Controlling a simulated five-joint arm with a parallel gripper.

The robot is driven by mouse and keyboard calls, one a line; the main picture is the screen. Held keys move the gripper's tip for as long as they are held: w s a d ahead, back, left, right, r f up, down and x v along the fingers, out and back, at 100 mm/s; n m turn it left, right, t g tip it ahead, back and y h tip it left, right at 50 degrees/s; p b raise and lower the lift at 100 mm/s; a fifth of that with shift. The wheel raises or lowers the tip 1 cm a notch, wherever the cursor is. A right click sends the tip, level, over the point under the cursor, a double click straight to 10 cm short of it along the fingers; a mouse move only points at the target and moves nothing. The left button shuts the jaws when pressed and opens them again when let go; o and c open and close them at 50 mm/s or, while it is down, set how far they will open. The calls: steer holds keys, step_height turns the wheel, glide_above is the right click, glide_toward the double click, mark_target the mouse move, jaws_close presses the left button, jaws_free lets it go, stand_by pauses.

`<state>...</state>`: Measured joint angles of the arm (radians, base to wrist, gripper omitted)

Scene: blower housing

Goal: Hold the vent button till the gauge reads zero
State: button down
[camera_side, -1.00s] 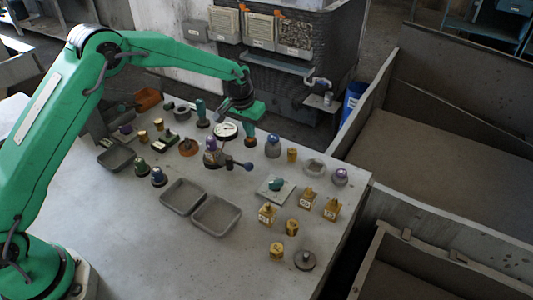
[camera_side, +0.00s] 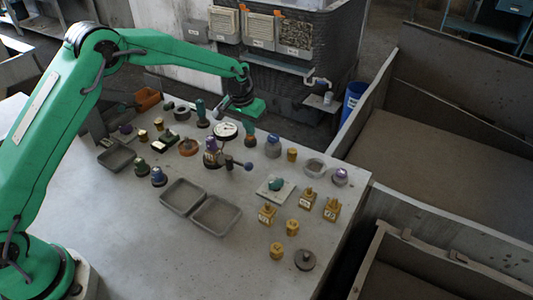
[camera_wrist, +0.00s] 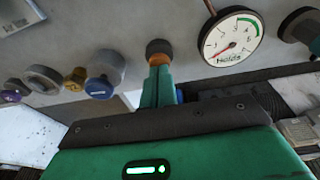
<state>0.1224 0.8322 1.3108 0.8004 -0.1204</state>
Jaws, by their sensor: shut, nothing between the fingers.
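The gauge (camera_side: 226,130) is a round white dial standing near the back of the bench. In the wrist view the dial (camera_wrist: 232,38) has a green band and a red needle pointing to the low end at lower left; the exact reading is unclear. A unit with a purple-topped knob (camera_side: 210,144) and a dark blue ball lever (camera_side: 248,166) stands just in front of it. I cannot tell which part is the vent button. My gripper (camera_side: 250,106) is above the table's back, behind and right of the gauge, apart from it and empty.
Two grey trays (camera_side: 216,215) lie in front. Several yellow blocks (camera_side: 267,214) stand at right. The bench's front left is clear.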

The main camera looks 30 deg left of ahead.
steer(key=shift+r, duration=0.1)
steer(key=shift+r, duration=2.9)
steer(key=shift+r, duration=0.1)
steer(key=s+a+r+t, duration=0.1)
steer(key=s+a+r, duration=0.1)
steer(key=s+r, duration=0.6)
steer(key=s+a+r+t, duration=0.1)
steer(key=s+a+r, duration=0.2)
steer(key=s+r, duration=0.55)
steer(key=s+a+f, duration=0.1)
steer(key=s, duration=1)
steer(key=s+a+f+t, duration=0.1)
steer(key=s, duration=1)
steer(key=shift+a, duration=0.25)
